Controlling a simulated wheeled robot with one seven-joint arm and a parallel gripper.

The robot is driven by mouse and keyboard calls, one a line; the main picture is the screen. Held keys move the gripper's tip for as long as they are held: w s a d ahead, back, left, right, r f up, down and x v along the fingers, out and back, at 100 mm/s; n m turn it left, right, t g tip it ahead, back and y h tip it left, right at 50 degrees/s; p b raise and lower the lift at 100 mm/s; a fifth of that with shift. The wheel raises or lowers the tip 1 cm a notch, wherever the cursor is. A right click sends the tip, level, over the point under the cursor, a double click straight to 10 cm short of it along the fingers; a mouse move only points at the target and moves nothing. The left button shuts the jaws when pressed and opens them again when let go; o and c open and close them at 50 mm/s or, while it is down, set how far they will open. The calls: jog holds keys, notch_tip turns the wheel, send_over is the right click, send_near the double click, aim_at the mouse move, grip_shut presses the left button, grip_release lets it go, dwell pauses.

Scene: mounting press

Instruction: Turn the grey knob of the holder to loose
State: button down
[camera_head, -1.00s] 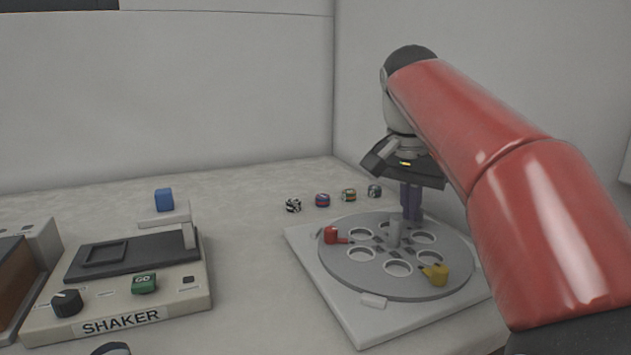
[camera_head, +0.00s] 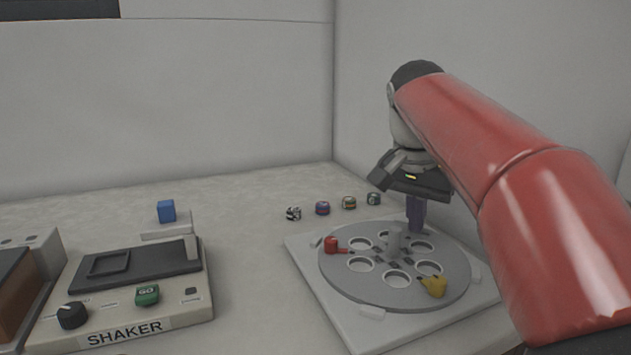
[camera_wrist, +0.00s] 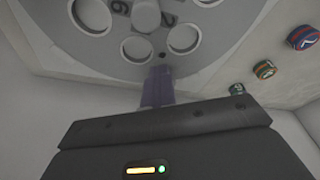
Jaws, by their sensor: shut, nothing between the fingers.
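The holder is a grey round disc (camera_head: 340,283) with a ring of holes, set on a pale square base (camera_head: 363,337) at the right. A grey upright piece (camera_head: 395,243) stands at its centre; the wrist view shows a round grey hub (camera_wrist: 146,14) there. I cannot tell whether this is the grey knob. A red knob (camera_head: 331,245) is at the disc's left and a yellow knob (camera_head: 433,286) at its front right. My gripper (camera_head: 415,226) is shut and empty, its purple fingers pointing down at the disc's far edge. The fingers (camera_wrist: 157,88) hide that part; contact is unclear.
Several small striped round pieces (camera_head: 349,203) lie behind the holder, near the wall. A shaker (camera_head: 125,333) with a dark knob and a green GO button stands at the left, a blue cube (camera_head: 166,211) behind it. The bench between shaker and holder is clear.

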jog(key=shift+s, duration=0.3)
jog(key=v, duration=0.2)
jog(key=p+v, duration=0.1)
jog(key=shift+w+d+r, duration=0.15)
jog(key=shift+w+r, duration=0.15)
notch_tip(320, 180, up, 2)
jog(key=shift+r, duration=0.25)
jog(key=f+b, duration=0.1)
jog(key=f, duration=0.1)
jog(key=w+a+f+b, duration=0.1)
jog(key=f+b, duration=0.3)
jog(key=shift+w+a, duration=0.2)
dwell(0.6)
